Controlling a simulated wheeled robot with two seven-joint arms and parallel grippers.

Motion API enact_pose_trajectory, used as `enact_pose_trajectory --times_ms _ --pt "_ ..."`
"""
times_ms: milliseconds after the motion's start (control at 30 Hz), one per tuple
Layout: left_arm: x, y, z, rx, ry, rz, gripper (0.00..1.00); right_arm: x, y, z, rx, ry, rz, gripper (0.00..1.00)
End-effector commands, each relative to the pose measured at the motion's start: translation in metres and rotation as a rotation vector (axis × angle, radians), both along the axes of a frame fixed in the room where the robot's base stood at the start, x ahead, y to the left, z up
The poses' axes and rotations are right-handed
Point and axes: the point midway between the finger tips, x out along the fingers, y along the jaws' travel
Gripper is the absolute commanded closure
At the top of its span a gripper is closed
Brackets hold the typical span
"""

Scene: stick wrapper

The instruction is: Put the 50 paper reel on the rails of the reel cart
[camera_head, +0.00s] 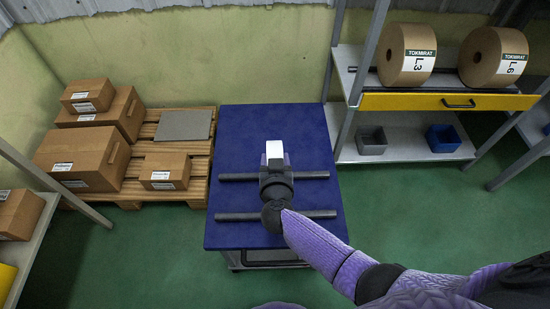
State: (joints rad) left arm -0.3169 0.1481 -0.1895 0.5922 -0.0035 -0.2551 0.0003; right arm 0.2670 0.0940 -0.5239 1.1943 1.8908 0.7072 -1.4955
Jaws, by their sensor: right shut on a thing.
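The reel cart (235,130) has a blue top with two dark rails (238,177) lying across it from left to right. My right gripper (274,158) is over the middle of the cart, above the rails, and points away from me. It is shut on a small white and grey block-like thing (274,149); I cannot tell what it is. No reel marked 50 shows. Two brown paper reels, marked L3 (395,55) and L6 (482,58), stand on the shelf at upper right. My left gripper is not in view.
The shelf unit (400,93) has a yellow drawer (425,102), with a grey bin (371,140) and a blue bin (443,138) below. Several cartons and a grey slab (184,124) lie on a wooden pallet (198,187) at left. Green floor is free right of the cart.

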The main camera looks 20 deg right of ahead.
Motion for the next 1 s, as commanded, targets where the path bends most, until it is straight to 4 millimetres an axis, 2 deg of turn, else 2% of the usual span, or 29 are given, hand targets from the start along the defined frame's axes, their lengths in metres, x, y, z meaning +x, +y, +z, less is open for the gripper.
enact_pose_trajectory --times_ms 333,367,533,800,867,1000 --pt "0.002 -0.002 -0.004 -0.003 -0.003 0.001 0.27 0.001 0.0 -0.005 0.0 -0.003 0.001 1.0" --pt "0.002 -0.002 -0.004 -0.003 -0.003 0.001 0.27 0.001 0.0 -0.005 0.001 -0.004 0.0 0.37" --pt "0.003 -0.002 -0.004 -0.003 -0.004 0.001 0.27 0.001 0.0 -0.005 0.0 -0.002 0.0 0.01" --pt "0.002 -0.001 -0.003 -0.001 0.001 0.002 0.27 -0.001 0.0 -0.006 0.001 0.002 0.0 0.0" --pt "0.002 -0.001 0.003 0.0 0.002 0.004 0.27 -0.007 0.002 -0.001 0.002 0.002 0.001 0.0" --pt "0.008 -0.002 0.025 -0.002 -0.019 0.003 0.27 -0.034 0.01 0.013 0.002 0.001 0.002 0.0"
